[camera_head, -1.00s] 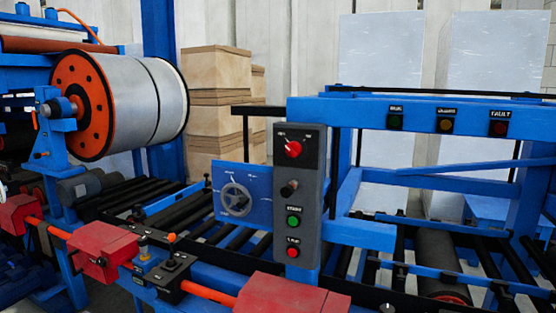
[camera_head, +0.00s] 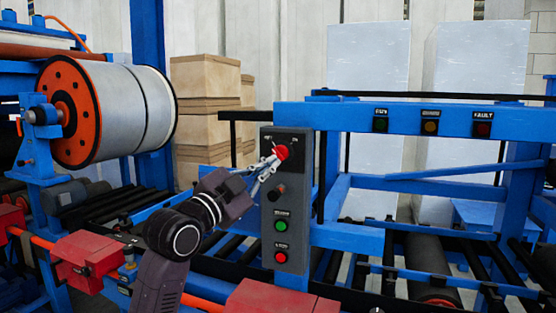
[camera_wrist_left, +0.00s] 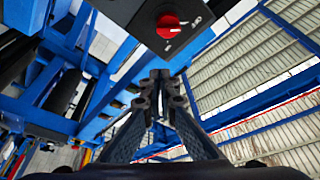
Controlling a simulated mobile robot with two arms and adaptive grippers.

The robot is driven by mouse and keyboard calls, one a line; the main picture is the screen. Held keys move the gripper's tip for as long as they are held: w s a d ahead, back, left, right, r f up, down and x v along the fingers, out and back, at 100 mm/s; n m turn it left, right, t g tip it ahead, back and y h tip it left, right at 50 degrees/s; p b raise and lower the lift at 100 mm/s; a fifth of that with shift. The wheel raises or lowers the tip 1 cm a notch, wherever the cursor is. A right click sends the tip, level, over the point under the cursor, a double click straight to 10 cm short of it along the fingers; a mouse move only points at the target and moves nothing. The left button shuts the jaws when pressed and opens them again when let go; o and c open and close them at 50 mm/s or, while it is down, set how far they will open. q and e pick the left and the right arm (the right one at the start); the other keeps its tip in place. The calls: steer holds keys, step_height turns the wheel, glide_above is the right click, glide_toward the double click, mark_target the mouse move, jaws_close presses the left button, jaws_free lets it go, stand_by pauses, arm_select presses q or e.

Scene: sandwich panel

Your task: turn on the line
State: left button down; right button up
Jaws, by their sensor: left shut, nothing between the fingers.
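The grey control panel (camera_head: 296,225) stands upright at the middle of the head view. It carries a red rotary switch (camera_head: 281,152) at the top, a dark knob (camera_head: 276,192) below it, then a green button (camera_head: 281,226) and a red button (camera_head: 281,257). My left gripper (camera_head: 270,164) is shut and empty, its fingertips at the lower left of the red switch; I cannot tell whether they touch it. In the left wrist view the red switch (camera_wrist_left: 168,27) shows beyond the shut fingertips (camera_wrist_left: 160,78), its white mark toward the lower side. My right gripper is not in view.
A blue frame holds green (camera_head: 380,125), amber (camera_head: 430,127) and red (camera_head: 482,130) indicator lamps on the right. A large metal coil (camera_head: 120,105) is at left. Red boxes (camera_head: 88,258) and rollers lie around the arm. Stacked cartons (camera_head: 204,100) stand behind.

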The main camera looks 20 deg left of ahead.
mark_target(282, 158)
arm_select(q)
steer(key=shift+r, duration=0.2)
steer(key=w+p, duration=0.5)
steer(key=w, duration=0.4)
steer(key=shift+w+d, duration=0.2)
steer(key=shift+a+f, duration=0.3)
steer(key=shift+a, duration=0.1)
steer(key=shift+d, duration=0.1)
